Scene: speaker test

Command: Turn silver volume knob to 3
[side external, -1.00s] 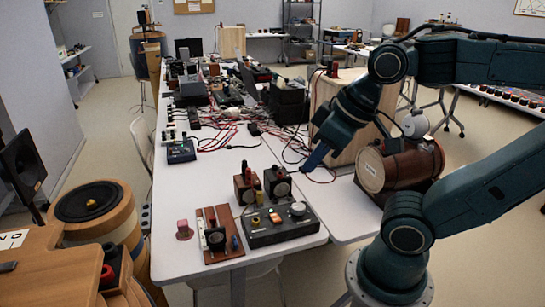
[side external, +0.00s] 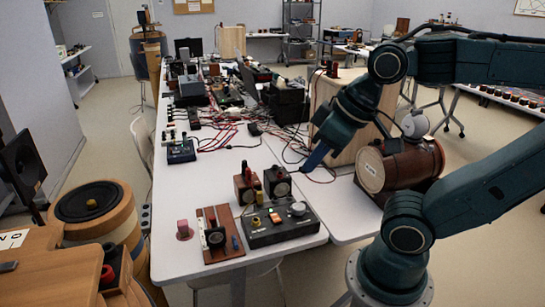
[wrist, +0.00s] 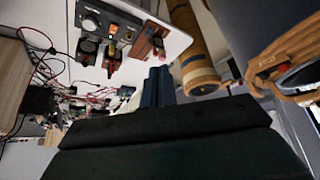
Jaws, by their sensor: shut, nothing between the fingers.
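A dark amplifier box (side external: 270,232) stands near the front edge of the white table. A silver knob (side external: 298,208) sits on its top at the right, with an orange button to its left; the knob's pointer and scale are too small to read. In the wrist view the box (wrist: 112,18) is at the top, with the round silver knob (wrist: 90,23) on its face. My gripper (side external: 312,164) is shut and empty, in the air behind and above the box, apart from the knob. Its blue fingers (wrist: 158,72) are together in the wrist view.
A wooden barrel (side external: 410,165) is right of my gripper. Cables and devices crowd the table behind.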

